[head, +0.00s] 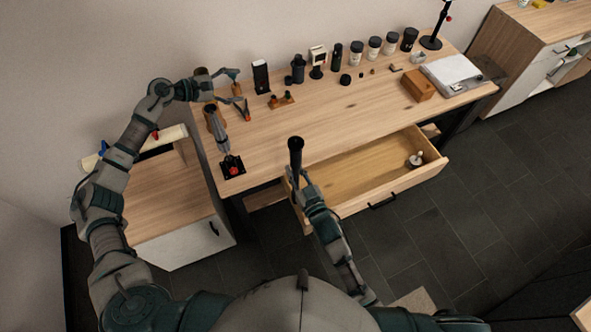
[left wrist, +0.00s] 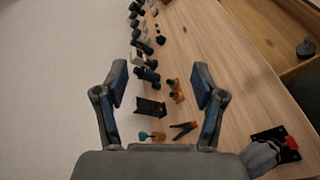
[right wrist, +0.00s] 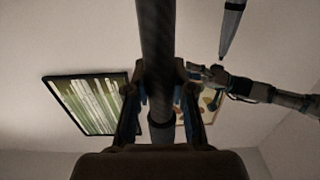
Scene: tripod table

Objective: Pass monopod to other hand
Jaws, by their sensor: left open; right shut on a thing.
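The monopod is a dark upright pole; its top end (head: 295,148) shows in the head view. My right gripper (head: 294,176) is shut on it above the front edge of the table. In the right wrist view the pole (right wrist: 156,45) runs between the fingers, and its lower part passes behind them. My left gripper (head: 239,90) is open and empty over the left back part of the table, well apart from the monopod. Its two spread fingers (left wrist: 160,78) show in the left wrist view with nothing between them.
A grey pointed stand on a black base (head: 232,166) stands at the table's left front. An open drawer (head: 350,168) juts out below the table. Cups, a black box (head: 261,77) and small orange parts line the back. The middle of the tabletop is clear.

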